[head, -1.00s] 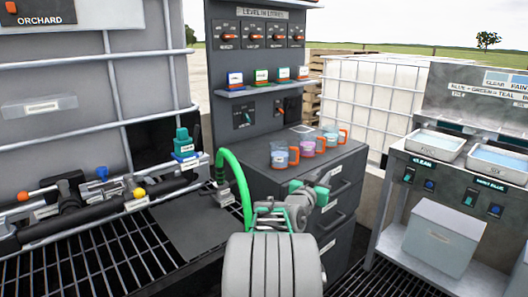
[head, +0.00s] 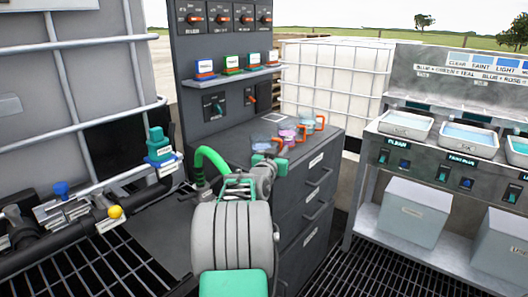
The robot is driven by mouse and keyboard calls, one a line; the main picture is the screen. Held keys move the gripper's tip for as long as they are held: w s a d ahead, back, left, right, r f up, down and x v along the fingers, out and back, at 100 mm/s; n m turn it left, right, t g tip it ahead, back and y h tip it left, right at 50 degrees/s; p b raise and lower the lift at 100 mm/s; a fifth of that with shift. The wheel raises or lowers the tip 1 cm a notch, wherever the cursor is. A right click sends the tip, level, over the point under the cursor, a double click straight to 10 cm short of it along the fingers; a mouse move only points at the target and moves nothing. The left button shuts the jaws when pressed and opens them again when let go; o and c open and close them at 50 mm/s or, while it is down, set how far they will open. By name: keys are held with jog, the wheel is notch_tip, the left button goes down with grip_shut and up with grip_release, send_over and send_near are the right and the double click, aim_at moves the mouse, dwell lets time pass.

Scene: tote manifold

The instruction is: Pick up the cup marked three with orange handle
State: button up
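Three cups with orange handles stand in a row on the dark cabinet top, in the middle of the head view. The nearest cup (head: 263,146) holds bluish contents, the middle cup (head: 288,131) looks pink, and the far cup (head: 308,122) is pale. Their markings are too small to read, so I cannot tell which is marked three. My gripper (head: 270,163) is at the end of my grey and teal arm, just below the nearest cup in the picture and partly overlapping it. The fingers are seen from behind, and their opening is unclear.
A green hose (head: 212,158) arches close to the left of my arm. A dark panel (head: 225,85) with a shelf of coloured labelled blocks rises behind the cabinet (head: 318,180). A bench (head: 455,155) with shallow trays stands at right. Grating floor lies between.

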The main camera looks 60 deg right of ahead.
jog(key=shift+w+d, duration=0.1)
jog(key=shift+d, duration=0.3)
jog(key=shift+c, duration=0.4)
grip_shut()
jog(key=shift+r, duration=0.1)
dwell(0.6)
